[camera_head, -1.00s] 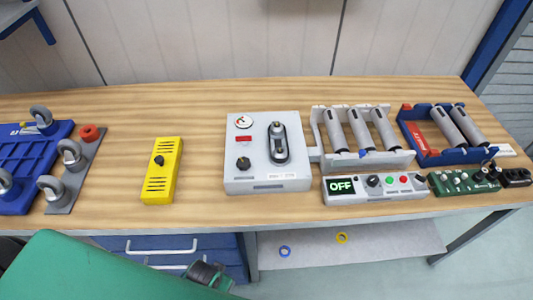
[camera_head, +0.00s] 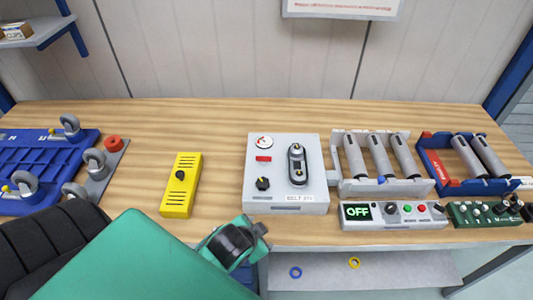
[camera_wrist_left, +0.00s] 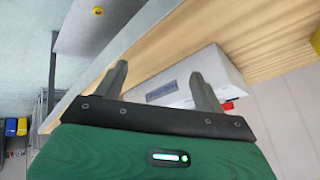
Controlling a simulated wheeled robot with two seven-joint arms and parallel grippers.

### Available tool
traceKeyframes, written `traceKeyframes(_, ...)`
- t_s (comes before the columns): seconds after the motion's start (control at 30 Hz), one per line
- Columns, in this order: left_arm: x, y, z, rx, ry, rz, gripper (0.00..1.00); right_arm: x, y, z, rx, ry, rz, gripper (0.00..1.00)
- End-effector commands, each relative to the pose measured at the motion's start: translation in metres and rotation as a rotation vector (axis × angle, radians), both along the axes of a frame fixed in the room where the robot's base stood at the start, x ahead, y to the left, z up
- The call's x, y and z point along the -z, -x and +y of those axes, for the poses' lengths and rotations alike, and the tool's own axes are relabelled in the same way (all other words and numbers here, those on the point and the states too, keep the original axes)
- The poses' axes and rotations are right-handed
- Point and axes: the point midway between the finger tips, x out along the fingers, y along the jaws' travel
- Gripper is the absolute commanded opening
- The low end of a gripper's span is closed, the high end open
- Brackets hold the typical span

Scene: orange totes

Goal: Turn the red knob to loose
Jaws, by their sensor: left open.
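A round red knob-like piece (camera_head: 113,143) sits on the grey plate (camera_head: 107,165) at the left of the bench, beside caster wheels. The light grey box (camera_head: 287,205) labelled BELT has a dial, a small red patch (camera_head: 263,158), a black knob (camera_head: 263,184) and an oval belt piece. My left arm comes in from the lower left, with its wrist end in front of the bench edge. In the left wrist view my left gripper (camera_wrist_left: 157,72) is open and empty, and a white box (camera_wrist_left: 190,80) with a small red part shows beyond it. My right gripper is not seen.
A yellow box (camera_head: 180,185) stands between the plate and the grey box. A control box (camera_head: 392,222) showing OFF and roller racks (camera_head: 380,185) stand to the right. Bare wood lies behind the boxes. Blue and yellow rings lie on the lower shelf.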

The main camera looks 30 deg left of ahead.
Motion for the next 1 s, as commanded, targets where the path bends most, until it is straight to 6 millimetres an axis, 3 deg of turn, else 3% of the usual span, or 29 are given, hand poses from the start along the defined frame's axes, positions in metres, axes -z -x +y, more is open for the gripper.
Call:
traceKeyframes(0.17, -0.043, -0.068, 0.0, 0.174, -0.204, -0.275, 0.71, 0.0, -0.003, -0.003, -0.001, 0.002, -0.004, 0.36)
traceKeyframes(0.27, -0.082, -0.11, -0.006, 0.303, -0.377, -0.473, 0.71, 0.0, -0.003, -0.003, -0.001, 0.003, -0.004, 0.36)
traceKeyframes(0.4, -0.146, -0.157, -0.028, 0.505, -0.684, -0.772, 0.71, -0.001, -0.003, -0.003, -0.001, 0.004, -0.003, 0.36)
traceKeyframes(0.5, -0.19, -0.178, -0.052, 0.646, -0.923, -0.977, 0.71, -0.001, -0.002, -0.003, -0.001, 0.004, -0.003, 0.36)
traceKeyframes(0.6, -0.227, -0.187, -0.079, 0.784, -1.178, -1.172, 0.71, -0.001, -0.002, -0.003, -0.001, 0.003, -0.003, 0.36)
traceKeyframes(0.73, -0.258, -0.188, -0.117, 0.962, -1.528, -1.409, 0.71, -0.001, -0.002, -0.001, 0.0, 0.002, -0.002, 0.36)
traceKeyframes(0.87, -0.268, -0.181, -0.149, 1.14, -1.89, -1.625, 0.71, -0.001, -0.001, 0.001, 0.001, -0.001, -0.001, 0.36)
traceKeyframes(0.97, -0.262, -0.175, -0.166, 1.285, -2.169, -1.777, 0.71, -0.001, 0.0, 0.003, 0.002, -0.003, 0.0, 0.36)
traceKeyframes(1.0, -0.256, -0.173, -0.169, -1.282, 2.168, 1.743, 0.71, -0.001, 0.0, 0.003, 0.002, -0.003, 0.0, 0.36)
